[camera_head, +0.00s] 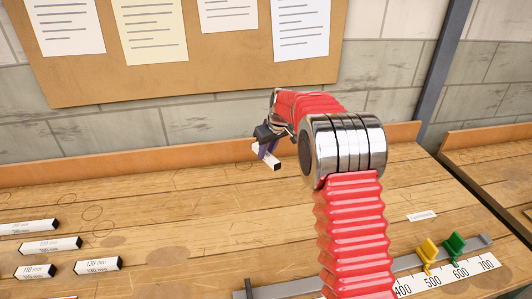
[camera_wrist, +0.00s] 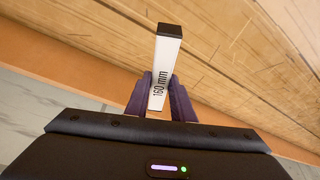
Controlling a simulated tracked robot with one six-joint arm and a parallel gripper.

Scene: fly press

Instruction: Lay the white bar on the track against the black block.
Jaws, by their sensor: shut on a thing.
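A white bar marked 160 mm (camera_wrist: 165,75), with a black end, is held between the purple fingers of my gripper (camera_wrist: 160,92). In the head view the bar (camera_head: 266,157) hangs in my gripper (camera_head: 268,147) above the back of the bench, its black end toward the lower right. The grey track (camera_head: 285,287) runs along the front right of the bench, well apart from the bar. A small dark upright piece (camera_head: 248,287) stands at the track's left end; I cannot tell if it is the black block. My arm hides the track's middle.
Several white bars with black ends, one marked 130 mm (camera_head: 97,265), lie at the front left. A yellow clip (camera_head: 427,255) and a green clip (camera_head: 454,245) stand on the track, beside a number scale (camera_head: 460,275). A small white label (camera_head: 421,216) lies behind. The bench middle is clear.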

